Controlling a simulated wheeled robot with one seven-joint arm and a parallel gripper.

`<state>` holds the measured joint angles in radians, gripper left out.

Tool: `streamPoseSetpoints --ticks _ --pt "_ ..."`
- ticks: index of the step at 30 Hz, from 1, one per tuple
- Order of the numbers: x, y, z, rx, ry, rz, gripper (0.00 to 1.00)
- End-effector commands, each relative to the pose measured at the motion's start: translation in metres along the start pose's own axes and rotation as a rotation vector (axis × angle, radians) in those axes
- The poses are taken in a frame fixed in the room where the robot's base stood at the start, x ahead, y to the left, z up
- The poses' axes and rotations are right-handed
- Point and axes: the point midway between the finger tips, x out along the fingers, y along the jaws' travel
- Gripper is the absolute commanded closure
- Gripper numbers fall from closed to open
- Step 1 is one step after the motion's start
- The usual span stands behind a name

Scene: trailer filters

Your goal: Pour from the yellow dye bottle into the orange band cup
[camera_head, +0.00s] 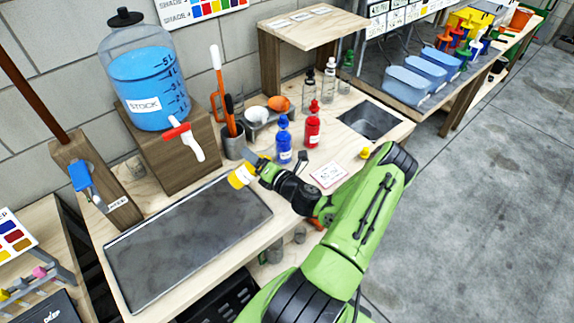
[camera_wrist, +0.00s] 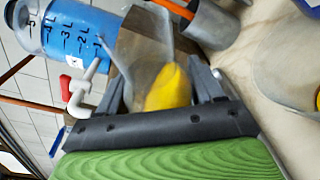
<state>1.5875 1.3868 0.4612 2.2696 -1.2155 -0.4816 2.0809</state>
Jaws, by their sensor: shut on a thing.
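My gripper (camera_head: 258,168) is shut on the yellow dye bottle (camera_head: 240,177), holding it tilted above the back right edge of the dark tray. The bottle shows yellow with a pale label. In the wrist view, a yellow part of the bottle (camera_wrist: 169,88) sits between the fingers, with blurred edges. A small yellow cap (camera_head: 364,153) lies apart on the bench at right. I cannot make out the orange band cup with certainty. A small orange patch (camera_head: 316,222) shows beside my arm near the bench's front edge, mostly hidden.
The dark tray (camera_head: 190,245) fills the front left of the bench. A blue stock jug (camera_head: 148,85) stands on a wooden box with a red-handled tap. Blue (camera_head: 284,140) and red (camera_head: 313,125) bottles and a grey tool holder (camera_head: 236,143) stand close behind my gripper.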

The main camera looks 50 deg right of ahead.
Motion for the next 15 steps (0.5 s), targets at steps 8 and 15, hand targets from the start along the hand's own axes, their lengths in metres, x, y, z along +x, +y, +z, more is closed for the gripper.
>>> streamPoseSetpoints --ticks 8,15 --pt "0.0002 0.0002 -0.0003 0.016 -0.004 0.008 0.78" --pt "0.0003 0.0 -0.0007 0.03 -0.006 0.013 0.78"
